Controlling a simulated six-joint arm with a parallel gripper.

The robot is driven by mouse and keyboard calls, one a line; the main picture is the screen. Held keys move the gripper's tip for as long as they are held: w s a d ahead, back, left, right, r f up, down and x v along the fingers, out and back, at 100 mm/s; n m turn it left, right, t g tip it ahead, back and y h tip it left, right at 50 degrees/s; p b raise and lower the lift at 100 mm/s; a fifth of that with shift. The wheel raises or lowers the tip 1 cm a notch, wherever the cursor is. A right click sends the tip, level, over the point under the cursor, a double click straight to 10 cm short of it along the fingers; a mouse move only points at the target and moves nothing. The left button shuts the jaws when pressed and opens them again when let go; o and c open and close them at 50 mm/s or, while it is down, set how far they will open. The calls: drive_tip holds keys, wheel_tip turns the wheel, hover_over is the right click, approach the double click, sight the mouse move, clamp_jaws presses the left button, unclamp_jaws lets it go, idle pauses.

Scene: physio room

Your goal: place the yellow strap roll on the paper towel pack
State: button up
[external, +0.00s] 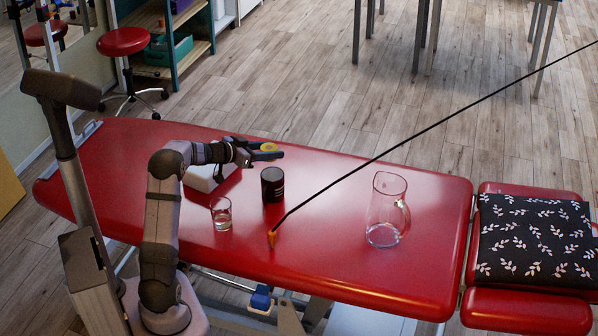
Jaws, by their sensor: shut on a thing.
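The yellow strap roll (268,147) is held between the fingers of my gripper (270,150), which is shut on it above the far side of the red table. The white block on the table, which looks like the paper towel pack (204,183), lies below and left of the roll in the picture. My forearm and wrist hide part of its top. The roll appears to be beyond the pack's right end, raised off the table; the exact height cannot be told from this one view.
On the red treatment table (325,245), a black cup (272,186) stands right of the pack, with a small glass (222,216) nearer. A glass pitcher (384,215) stands further right. A thin black rod (385,153) slants across to an orange tip.

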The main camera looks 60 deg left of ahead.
drive_tip(key=s+a+r+n+g+y+p, duration=0.1)
drive_tip(key=s+a+r+n+y+p, duration=0.25)
drive_tip(key=s+a, duration=1.25)
drive_tip(key=shift+y, duration=0.45)
drive_tip(key=shift+w+a+f+b, duration=0.15)
drive_tip(key=shift+w+f+b, duration=0.15)
drive_tip(key=shift+f, duration=1.35)
drive_tip(key=shift+w+a+f+b, duration=0.15)
drive_tip(key=shift+f+b, duration=0.2)
drive_tip(key=shift+f, duration=1.35)
drive_tip(key=shift+w+a+f+b, duration=0.1)
drive_tip(key=shift+w+f+b, duration=0.2)
drive_tip(key=shift+f, duration=1.35)
drive_tip(key=shift+f, duration=0.1)
drive_tip(key=o, duration=1)
drive_tip(key=shift+o, duration=0.2)
drive_tip(key=shift+s+r, duration=0.2)
drive_tip(key=v, duration=1.1)
drive_tip(key=shift+s+d, duration=0.15)
drive_tip(key=shift+s, duration=0.15)
drive_tip(key=shift+r, duration=0.1)
